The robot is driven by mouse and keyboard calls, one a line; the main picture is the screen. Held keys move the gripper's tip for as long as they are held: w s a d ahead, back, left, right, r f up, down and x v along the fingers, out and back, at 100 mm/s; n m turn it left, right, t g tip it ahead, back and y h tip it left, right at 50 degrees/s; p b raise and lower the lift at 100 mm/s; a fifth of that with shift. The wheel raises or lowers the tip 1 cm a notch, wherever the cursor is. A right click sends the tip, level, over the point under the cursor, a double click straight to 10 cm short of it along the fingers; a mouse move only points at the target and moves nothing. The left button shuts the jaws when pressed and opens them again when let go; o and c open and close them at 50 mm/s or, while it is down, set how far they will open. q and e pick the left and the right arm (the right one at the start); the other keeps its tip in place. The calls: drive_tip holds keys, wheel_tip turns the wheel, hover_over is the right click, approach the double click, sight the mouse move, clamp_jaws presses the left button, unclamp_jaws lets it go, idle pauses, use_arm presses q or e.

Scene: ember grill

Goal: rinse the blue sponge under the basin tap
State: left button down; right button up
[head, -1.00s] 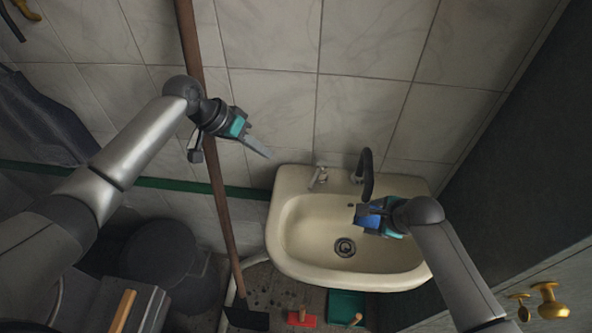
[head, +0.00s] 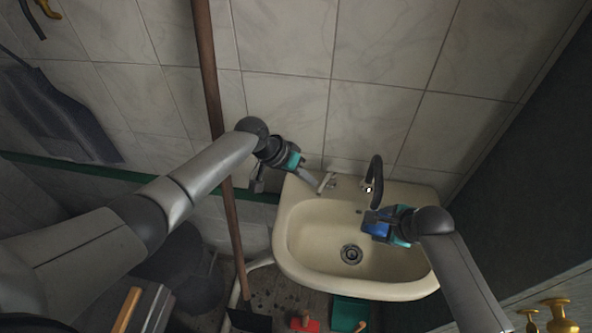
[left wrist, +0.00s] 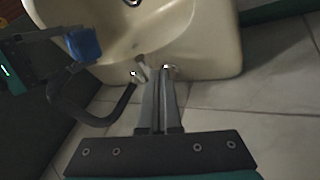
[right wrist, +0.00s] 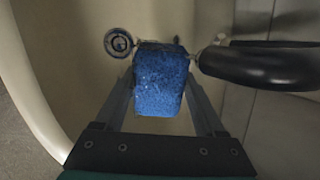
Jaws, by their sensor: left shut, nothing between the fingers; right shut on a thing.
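The blue sponge (head: 377,229) is held in my right gripper (head: 374,226), over the right side of the cream basin (head: 300,262). In the right wrist view the sponge (right wrist: 160,80) sits between the two fingers. The black curved tap spout (head: 376,172) rises at the basin's back, just above and behind the sponge. A pale tap handle (head: 327,182) stands left of the spout. My left gripper (head: 314,186) is shut and empty, its tips close to this handle; I cannot tell if they touch. In the left wrist view its fingers (left wrist: 160,95) are together. I see no clear water stream.
The drain (head: 351,254) is open to view. A brown pole (head: 212,100) leans left of the basin, behind my left arm. A tiled wall stands behind the basin, a dark panel (head: 530,150) on the right. A green bin (head: 350,312) is below.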

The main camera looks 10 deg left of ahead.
sight(323, 189)
use_arm(q)
drive_tip(key=shift+d+f, duration=0.1)
drive_tip(key=shift+d, duration=0.15)
drive_tip(key=shift+s, duration=0.1)
drive_tip(key=shift+s+d+n+t+y, duration=0.15)
drive_tip(key=shift+s+d+n+t, duration=0.2)
drive_tip(key=shift+d+n, duration=0.25)
drive_tip(key=shift+s+d+n+t+y, duration=0.2)
drive_tip(key=shift+d+n+t, duration=0.15)
drive_tip(key=shift+d+n, duration=0.25)
drive_tip(key=a, duration=0.2)
drive_tip(key=a+r, duration=0.1)
drive_tip(key=a, duration=0.1)
drive_tip(key=shift+a, duration=0.3)
drive_tip(key=v, duration=0.9)
drive_tip(key=shift+s+d+r, duration=0.2)
drive_tip(key=shift+s+r, duration=0.1)
drive_tip(key=shift+r, duration=0.05)
